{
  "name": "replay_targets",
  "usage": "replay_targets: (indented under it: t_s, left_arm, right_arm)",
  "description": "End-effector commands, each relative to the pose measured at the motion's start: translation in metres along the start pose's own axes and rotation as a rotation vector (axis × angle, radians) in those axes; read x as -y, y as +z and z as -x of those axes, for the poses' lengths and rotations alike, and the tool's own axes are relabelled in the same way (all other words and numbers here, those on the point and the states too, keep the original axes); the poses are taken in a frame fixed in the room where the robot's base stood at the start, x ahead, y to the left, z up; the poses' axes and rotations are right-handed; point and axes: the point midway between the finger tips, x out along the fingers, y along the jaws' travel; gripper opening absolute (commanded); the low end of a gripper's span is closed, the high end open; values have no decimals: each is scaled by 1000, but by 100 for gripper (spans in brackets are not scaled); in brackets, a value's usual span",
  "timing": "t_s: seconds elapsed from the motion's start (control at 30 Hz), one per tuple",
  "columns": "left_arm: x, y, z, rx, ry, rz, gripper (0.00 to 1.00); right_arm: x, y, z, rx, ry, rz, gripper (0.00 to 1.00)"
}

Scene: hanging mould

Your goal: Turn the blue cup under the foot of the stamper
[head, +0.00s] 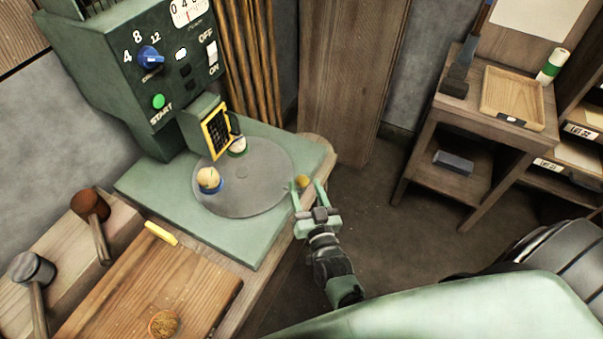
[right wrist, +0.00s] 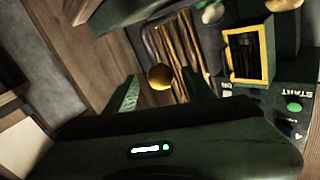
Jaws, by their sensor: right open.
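The stamper (head: 150,75) is a dark green machine with a panel and a yellow-framed guard (head: 216,133); the guard also shows in the right wrist view (right wrist: 248,52). A grey round turntable (head: 245,180) lies on its base. The blue cup (head: 208,186), with a pale ball in it, sits at the turntable's left. A cup with a green band (head: 238,147) stands beside the guard, partly hidden. A yellow knob (head: 303,181) is at the turntable's right edge. My right gripper (head: 306,186) is open, its fingers either side of the knob, which shows between them in the wrist view (right wrist: 160,77); contact cannot be told.
Two mallets (head: 90,207) (head: 33,268) are farther left. A side table with a wooden tray (head: 513,95) stands right. The floor between is clear.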

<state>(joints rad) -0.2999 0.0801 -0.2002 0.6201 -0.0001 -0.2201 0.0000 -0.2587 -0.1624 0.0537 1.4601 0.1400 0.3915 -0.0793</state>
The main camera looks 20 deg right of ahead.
Motion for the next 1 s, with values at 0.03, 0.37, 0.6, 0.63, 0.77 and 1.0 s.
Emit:
replay_targets:
  t_s: [0.03,0.37,0.6,0.63,0.77,1.0]
  left_arm:
    - [0,0,4,0,0,0,0]
    - [0,0,6,0,0,0,0]
    - [0,0,6,0,-1,0,0]
    - [0,0,6,0,-1,1,0]
    - [1,0,6,0,-1,1,0]
    - [0,-1,6,0,-1,0,0]
  right_arm:
    - [0,-1,7,3,0,1,53]
    - [0,0,19,-1,-1,0,53]
    - [1,1,19,29,-12,7,9]
    - [2,1,18,46,-18,12,0]
    - [5,6,21,170,-58,41,0]
    - [11,20,52,501,-134,135,0]
